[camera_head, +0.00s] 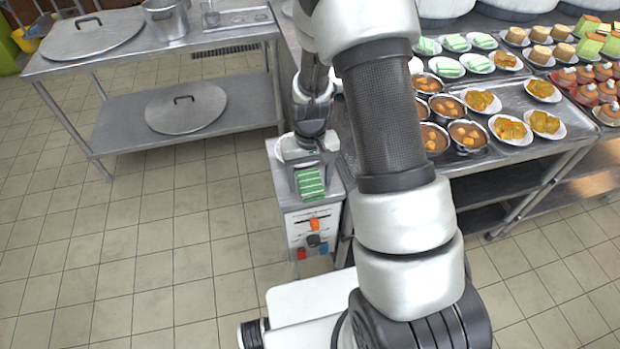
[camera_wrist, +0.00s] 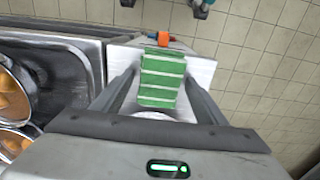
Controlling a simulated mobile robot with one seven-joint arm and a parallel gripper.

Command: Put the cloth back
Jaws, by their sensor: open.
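A green and white striped cloth (camera_head: 310,184) lies on the front part of the top of a narrow metal cabinet (camera_head: 296,232). In the wrist view the cloth (camera_wrist: 162,84) lies between the two fingers of my gripper (camera_wrist: 160,76). My gripper (camera_head: 308,169) is open above the cabinet top, one finger on each side of the cloth. I cannot tell whether the fingers touch it. A white rounded thing (camera_wrist: 152,116) shows partly behind the cloth, near the gripper's palm.
A metal counter (camera_head: 515,95) on the right holds bowls of stew, plates of food and cakes. A steel table (camera_head: 60,66) on the left carries a large lid (camera_head: 92,32) and a pot (camera_head: 166,18); another lid (camera_head: 186,108) lies on its lower shelf. The tiled floor at left is clear.

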